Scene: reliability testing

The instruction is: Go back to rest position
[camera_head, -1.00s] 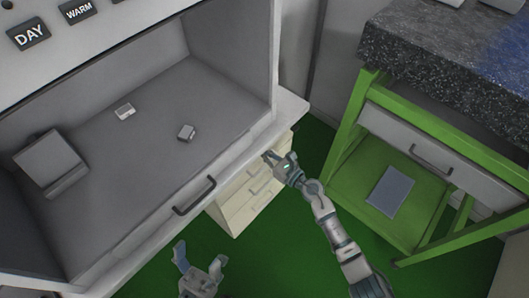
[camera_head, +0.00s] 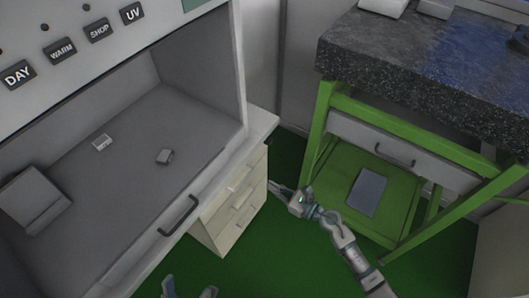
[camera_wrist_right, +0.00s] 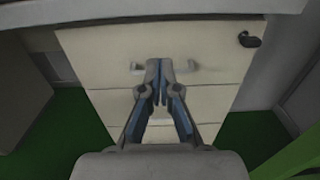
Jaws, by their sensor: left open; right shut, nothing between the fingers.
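My right gripper (camera_head: 284,190) is shut and empty, in front of the right side of the cream drawer unit (camera_head: 232,206). In the right wrist view its fingers (camera_wrist_right: 160,92) are together, with the drawer fronts and a drawer handle (camera_wrist_right: 190,66) behind them. I cannot tell from that view how far the fingertips are from the handle. My left gripper (camera_head: 188,290) shows only its fingertips at the bottom edge of the head view. They are spread apart with nothing between them.
A grey light booth (camera_head: 130,150) with a front handle (camera_head: 180,215) stands at left. Green floor is clear between.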

